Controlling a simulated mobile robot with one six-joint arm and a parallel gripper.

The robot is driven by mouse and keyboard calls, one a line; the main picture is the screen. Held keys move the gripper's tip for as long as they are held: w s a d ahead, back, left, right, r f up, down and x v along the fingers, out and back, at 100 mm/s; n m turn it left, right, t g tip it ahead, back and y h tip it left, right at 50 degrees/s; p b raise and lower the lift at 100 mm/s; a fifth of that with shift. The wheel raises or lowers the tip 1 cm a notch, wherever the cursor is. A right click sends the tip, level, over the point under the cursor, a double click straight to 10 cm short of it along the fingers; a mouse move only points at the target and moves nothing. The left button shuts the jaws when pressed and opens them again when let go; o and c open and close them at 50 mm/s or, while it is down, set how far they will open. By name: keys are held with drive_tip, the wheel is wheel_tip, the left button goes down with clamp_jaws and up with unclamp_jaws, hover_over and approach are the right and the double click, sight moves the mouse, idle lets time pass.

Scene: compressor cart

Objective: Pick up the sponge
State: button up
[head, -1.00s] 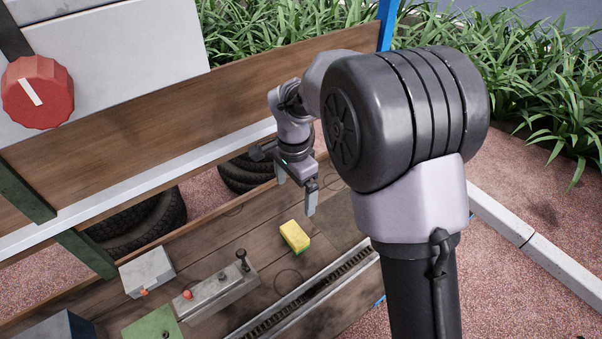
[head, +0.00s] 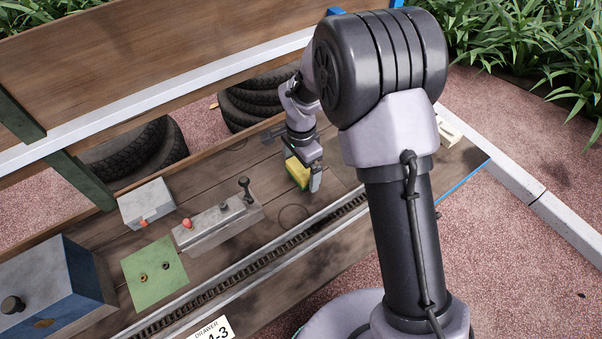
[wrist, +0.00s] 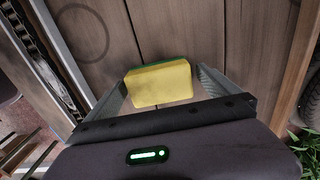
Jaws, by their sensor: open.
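The sponge (head: 298,173) is a yellow block with a green layer, lying on the brown wooden surface of the cart. In the wrist view the sponge (wrist: 160,84) lies between the two grey fingers of my gripper (wrist: 165,88). A narrow gap shows on each side of it, so the fingers appear apart from it. In the head view my gripper (head: 303,176) is down around the sponge, pointing downward. One finger hides part of its right side. The jaws are open.
A metal lever block (head: 218,224), a white box with an orange button (head: 147,203), a green plate (head: 155,273) and a blue-grey box (head: 55,287) stand to the left. A toothed rail (head: 270,262) runs along the front. Tyres (head: 255,104) lie behind.

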sight(301, 166)
drive_tip(key=shift+r, duration=0.15)
drive_tip(key=c, duration=1.4)
drive_tip(key=shift+o, duration=0.2)
drive_tip(key=shift+r, duration=0.2)
wheel_tip(301, 166, up, 3)
drive_tip(key=shift+r+p, duration=0.15)
drive_tip(key=shift+p, duration=0.95)
drive_tip(key=s, duration=0.5)
drive_tip(key=s+r+p, duration=0.1)
drive_tip(key=s, duration=0.4)
drive_tip(key=s+p, duration=0.1)
drive_tip(key=s, duration=0.5)
drive_tip(key=shift+r, duration=0.15)
drive_tip(key=o, duration=0.5)
drive_tip(key=c, duration=0.4)
